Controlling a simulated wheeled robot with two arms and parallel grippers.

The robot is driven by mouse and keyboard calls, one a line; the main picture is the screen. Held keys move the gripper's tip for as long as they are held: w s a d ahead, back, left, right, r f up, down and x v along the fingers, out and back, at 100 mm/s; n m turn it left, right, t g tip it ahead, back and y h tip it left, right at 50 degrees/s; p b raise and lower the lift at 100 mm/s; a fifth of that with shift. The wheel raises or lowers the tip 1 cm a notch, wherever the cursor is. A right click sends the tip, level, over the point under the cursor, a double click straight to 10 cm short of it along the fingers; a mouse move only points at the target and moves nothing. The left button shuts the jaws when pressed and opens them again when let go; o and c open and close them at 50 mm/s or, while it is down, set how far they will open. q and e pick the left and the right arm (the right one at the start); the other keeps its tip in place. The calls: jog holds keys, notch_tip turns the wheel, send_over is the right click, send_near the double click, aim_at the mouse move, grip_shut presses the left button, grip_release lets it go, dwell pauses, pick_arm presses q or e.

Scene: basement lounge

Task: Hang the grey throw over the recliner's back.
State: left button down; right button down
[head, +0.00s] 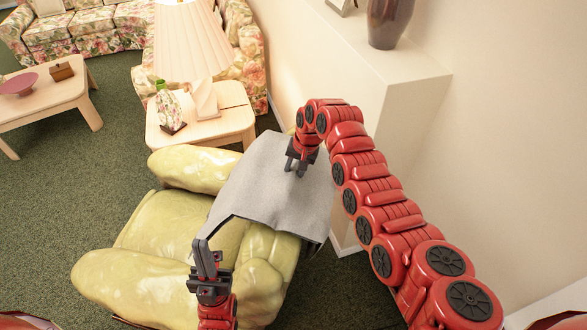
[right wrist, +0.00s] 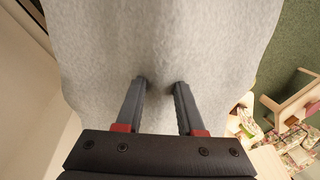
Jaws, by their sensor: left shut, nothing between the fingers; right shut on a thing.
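The grey throw (head: 262,188) lies over the far part of the yellow-green recliner's back (head: 262,262) in the head view. One edge reaches toward the seat, and the right edge hangs behind the back. The near part of the back is bare. My right gripper (head: 296,168) points down at the throw's upper right part and is shut on it. The throw (right wrist: 165,45) fills the middle of the right wrist view, beneath the fingers (right wrist: 160,85). My left gripper (head: 203,248) is shut and empty by the throw's near corner; whether it touches the cloth is unclear.
A side table (head: 232,115) with a lamp (head: 190,45) stands beyond the recliner. A white ledge (head: 400,70) with a dark vase (head: 388,22) is at the right by the wall. A coffee table (head: 50,92) and floral sofa stand farther off. Green carpet is open at left.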

jog(key=shift+c, duration=2.2)
grip_release()
jog(key=shift+d+r+b, duration=0.15)
jog(key=shift+r+b, duration=0.2)
jog(key=shift+r, duration=0.1)
jog(key=b+v, duration=0.4)
jog(key=v, duration=1.2)
jog(key=shift+r+b, duration=0.25)
jog(key=shift+b, duration=0.05)
jog(key=shift+s+f, duration=0.1)
jog(key=shift+s, duration=0.1)
